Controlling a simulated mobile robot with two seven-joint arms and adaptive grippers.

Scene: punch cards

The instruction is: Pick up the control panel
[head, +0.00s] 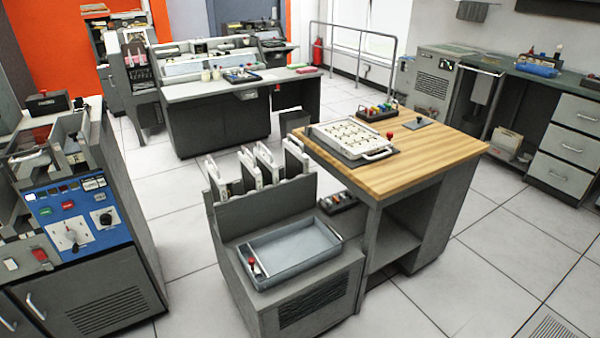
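A flat white panel (352,137) with rows of small dark marks lies on the wooden tabletop (440,152), near its left edge. It has a pale handle at its near right end and rests on a dark base. It looks like the control panel, though its details are too small to be sure. A blue panel (75,213) with coloured buttons and knobs is built into the grey machine at the left. Neither of my grippers shows in the head view.
A grey tray (312,262) sits on the lower cabinet in front, below several upright white-handled panels (267,163). White floor (180,208) lies open around the bench.

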